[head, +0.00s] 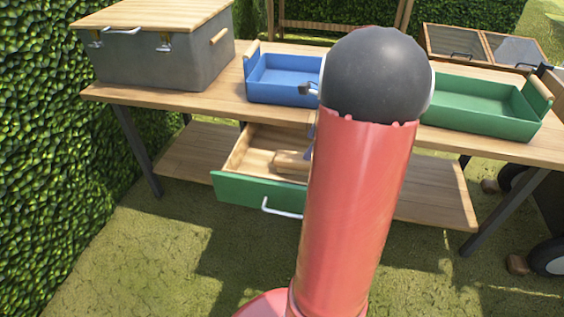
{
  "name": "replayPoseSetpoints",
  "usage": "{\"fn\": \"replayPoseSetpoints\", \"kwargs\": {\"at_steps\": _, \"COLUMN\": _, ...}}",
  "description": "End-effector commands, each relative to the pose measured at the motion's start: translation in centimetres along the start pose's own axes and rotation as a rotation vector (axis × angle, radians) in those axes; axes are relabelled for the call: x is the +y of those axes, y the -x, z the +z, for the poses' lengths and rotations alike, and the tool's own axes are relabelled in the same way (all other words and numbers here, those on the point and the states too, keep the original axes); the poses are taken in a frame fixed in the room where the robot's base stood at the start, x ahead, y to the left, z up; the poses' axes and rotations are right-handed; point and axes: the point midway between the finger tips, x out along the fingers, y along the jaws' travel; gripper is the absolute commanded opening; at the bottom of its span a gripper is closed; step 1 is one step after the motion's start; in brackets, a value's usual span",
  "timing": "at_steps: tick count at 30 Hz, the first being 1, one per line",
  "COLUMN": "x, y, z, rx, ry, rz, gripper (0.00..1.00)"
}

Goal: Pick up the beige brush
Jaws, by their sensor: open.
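A beige wooden-looking piece (292,161), which looks like the brush, lies in the open drawer under the table. Its right part is hidden behind my red arm, so its full shape does not show. My gripper (312,131) is almost wholly hidden behind my arm; only small grey parts of the hand show at the arm's left edge, above the drawer. It is open. I cannot tell how far its fingertips are from the beige piece.
The drawer (240,189) has a green front and is pulled out. On the wooden table (225,98) stand a blue tray (275,92), a green tray (480,119) and a grey box (155,64) with a wooden lid. A hedge (45,130) borders the left.

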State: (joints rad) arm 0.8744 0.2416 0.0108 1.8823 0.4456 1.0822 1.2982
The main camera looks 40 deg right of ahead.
Motion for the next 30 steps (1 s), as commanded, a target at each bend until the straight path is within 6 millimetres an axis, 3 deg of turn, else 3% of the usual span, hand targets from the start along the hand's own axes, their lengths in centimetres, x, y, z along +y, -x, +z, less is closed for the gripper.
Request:
{"fn": "replayPoseSetpoints", "kwargs": {"at_steps": 15, "x": 0.1, "y": -6.8, "z": -0.1, "rx": 0.0, "ry": 0.002, "rz": 0.004, "gripper": 0.69}}
{"fn": "replayPoseSetpoints", "kwargs": {"at_steps": 25, "x": 0.1, "y": -7.5, "z": 0.0, "rx": 0.001, "ry": 0.004, "rz": 0.001, "gripper": 0.69}}
{"fn": "replayPoseSetpoints", "kwargs": {"at_steps": 30, "x": 0.1, "y": -7.5, "z": 0.0, "rx": 0.001, "ry": 0.004, "rz": 0.001, "gripper": 0.47}}
